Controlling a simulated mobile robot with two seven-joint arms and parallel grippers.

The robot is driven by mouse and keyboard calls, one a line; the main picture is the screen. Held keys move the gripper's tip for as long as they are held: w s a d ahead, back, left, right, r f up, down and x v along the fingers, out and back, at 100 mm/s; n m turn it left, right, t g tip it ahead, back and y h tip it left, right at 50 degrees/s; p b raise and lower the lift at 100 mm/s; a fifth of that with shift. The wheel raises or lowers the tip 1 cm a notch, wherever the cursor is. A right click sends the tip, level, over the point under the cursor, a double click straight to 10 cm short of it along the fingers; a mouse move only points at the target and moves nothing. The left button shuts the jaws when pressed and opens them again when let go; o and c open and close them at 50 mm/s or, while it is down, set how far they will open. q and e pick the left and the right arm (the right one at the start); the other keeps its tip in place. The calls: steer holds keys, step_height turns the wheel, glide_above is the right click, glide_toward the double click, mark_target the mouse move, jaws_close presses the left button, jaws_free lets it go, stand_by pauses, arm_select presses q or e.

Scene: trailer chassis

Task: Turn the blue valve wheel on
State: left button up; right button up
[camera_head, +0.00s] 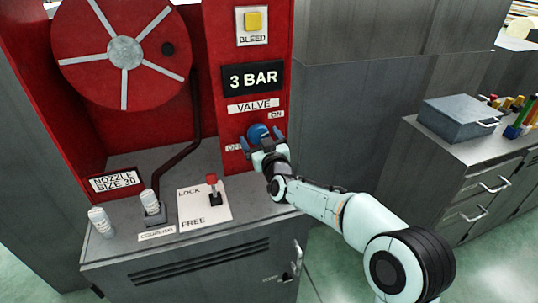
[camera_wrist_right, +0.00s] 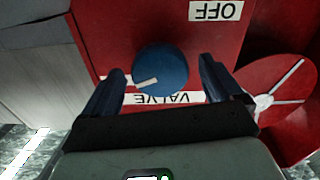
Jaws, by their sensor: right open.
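The blue valve wheel (camera_head: 257,132) sits on the red panel between the ON label (camera_head: 276,114) and the OFF label (camera_head: 234,148), under the VALVE label (camera_head: 253,106). My right gripper (camera_head: 262,139) is open in front of it and partly covers it. In the right wrist view, the blue wheel (camera_wrist_right: 165,66) lies between the two spread fingers of the right gripper (camera_wrist_right: 161,76), with a gap on each side. A white mark on the wheel points to the lower left there. The OFF label (camera_wrist_right: 215,11) appears upside down. My left gripper is not in view.
A red hose reel (camera_head: 125,52) hangs at the upper left. A lever on the LOCK/FREE plate (camera_head: 204,205) and a coupling (camera_head: 152,208) stand on the grey cabinet top, left of my arm. A grey box (camera_head: 460,115) lies on a side cabinet to the right.

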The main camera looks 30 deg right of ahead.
steer(key=b+v, duration=0.1)
steer(key=v, duration=1)
steer(key=shift+s, duration=0.2)
steer(key=shift+a, duration=0.1)
